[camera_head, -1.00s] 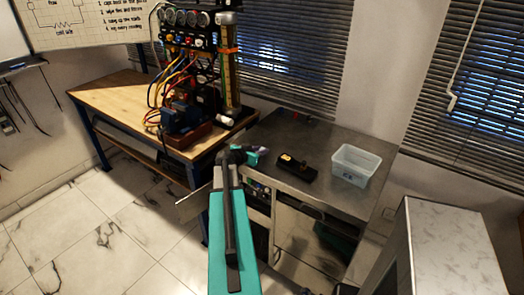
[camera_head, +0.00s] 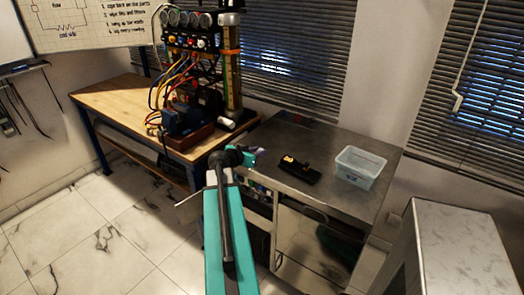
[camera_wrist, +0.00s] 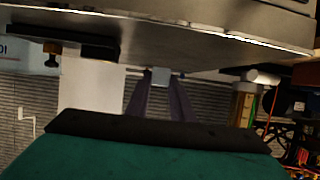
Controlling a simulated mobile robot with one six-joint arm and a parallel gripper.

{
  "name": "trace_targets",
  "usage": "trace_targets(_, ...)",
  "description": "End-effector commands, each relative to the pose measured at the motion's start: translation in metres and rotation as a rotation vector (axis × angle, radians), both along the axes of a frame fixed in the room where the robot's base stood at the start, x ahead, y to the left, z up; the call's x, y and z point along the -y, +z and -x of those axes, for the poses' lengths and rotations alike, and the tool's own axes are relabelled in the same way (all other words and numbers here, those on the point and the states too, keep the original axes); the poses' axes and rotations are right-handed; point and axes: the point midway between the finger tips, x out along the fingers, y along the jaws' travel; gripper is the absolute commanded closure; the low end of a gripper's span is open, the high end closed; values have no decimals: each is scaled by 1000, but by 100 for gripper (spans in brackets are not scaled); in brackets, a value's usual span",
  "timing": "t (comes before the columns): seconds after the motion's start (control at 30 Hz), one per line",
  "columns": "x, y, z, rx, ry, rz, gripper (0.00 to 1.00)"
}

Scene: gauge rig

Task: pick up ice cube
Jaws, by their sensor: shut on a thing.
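A small pale cube, the ice cube (camera_wrist: 160,76), shows in the wrist view between the fingertips of my gripper (camera_wrist: 161,84). My gripper is shut on it. The wrist view looks upside down, with the metal worktop across its top. In the head view my gripper (camera_head: 258,154) is at the left end of the metal worktop (camera_head: 330,142). The cube is too small to make out there. The translucent bin (camera_head: 358,178) with dark lettering stands on the right of the worktop, well apart from my gripper.
A black device (camera_head: 300,171) with a yellow part lies on the worktop between my gripper and the bin. A wooden bench (camera_head: 115,92) with the gauge rig (camera_head: 195,60) and hoses stands at the left. A pale cabinet (camera_head: 455,250) is at the front right.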

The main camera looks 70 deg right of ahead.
Motion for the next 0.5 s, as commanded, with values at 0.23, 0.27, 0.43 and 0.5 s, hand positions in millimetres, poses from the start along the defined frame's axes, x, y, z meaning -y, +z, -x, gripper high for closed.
trace_targets(0.23, -38, 2, 2, 2, 1, 0, 100)
trace_targets(0.27, -42, 2, 2, 2, 1, 0, 100)
trace_targets(0.43, -60, 4, 3, 1, 1, 0, 100)
trace_targets(0.5, -66, 5, 3, 2, 1, 0, 100)
